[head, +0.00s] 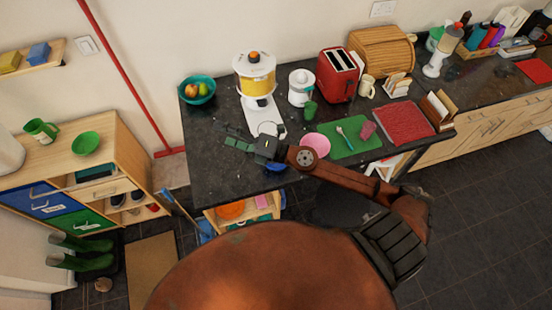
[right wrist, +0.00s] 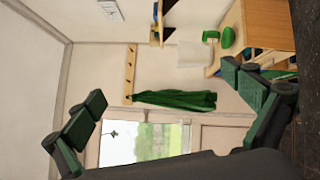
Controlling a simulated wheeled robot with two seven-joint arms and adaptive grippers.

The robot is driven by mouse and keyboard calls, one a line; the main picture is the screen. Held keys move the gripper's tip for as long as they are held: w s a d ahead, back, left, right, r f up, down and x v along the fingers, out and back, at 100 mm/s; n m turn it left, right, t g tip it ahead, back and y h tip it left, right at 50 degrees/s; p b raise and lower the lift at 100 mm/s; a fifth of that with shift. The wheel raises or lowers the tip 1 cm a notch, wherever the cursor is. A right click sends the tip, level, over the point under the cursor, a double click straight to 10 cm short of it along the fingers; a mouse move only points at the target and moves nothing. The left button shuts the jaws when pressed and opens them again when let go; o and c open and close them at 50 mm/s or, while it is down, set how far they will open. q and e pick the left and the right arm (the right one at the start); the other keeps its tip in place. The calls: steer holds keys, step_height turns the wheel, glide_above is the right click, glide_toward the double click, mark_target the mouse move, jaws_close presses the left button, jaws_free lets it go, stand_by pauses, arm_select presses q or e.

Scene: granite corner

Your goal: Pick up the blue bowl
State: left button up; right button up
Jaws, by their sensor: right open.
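A blue bowl (head: 275,167) shows in the head view near the front edge of the dark counter (head: 215,170). It is mostly hidden beneath my right wrist and forearm, so only part of its side shows. My right gripper (head: 238,143) is above the counter, to the left of the bowl, and points left. It is open and empty. In the right wrist view its two green-padded fingers (right wrist: 165,88) stand wide apart with nothing between them, and the bowl does not show there. My left gripper is not in view.
A pink bowl (head: 317,145) and a green mat (head: 350,138) lie right of my wrist. A white-and-yellow appliance (head: 256,75), a white pot (head: 300,88) and a red toaster (head: 338,75) stand behind. The counter's left end is mostly bare, with a teal fruit bowl (head: 197,97) at the back.

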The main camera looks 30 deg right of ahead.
step_height(320, 180, down, 11)
steer(key=s+n+g+h, duration=0.1)
steer(key=s+n+g, duration=0.2)
steer(key=n+g, duration=0.5)
steer(key=d+f+n+g+h, duration=0.1)
steer(key=d+f+n+h, duration=0.1)
steer(key=d+f+h, duration=0.6)
steer(key=d+f+n+g+h, duration=0.1)
steer(key=d+f+n, duration=0.15)
steer(key=d, duration=0.95)
steer(key=shift+m, duration=0.25)
steer(key=p+x, duration=0.2)
steer(key=x, duration=0.5)
steer(key=shift+f+p, duration=0.1)
steer(key=shift+p, duration=0.25)
steer(key=shift+w+f, duration=0.2)
steer(key=shift+f, duration=0.3)
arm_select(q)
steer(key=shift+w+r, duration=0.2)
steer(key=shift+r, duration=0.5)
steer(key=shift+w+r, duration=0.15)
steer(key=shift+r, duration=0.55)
arm_select(e)
steer(key=c, duration=1)
steer(key=shift+r, duration=0.1)
steer(key=shift+c, duration=0.2)
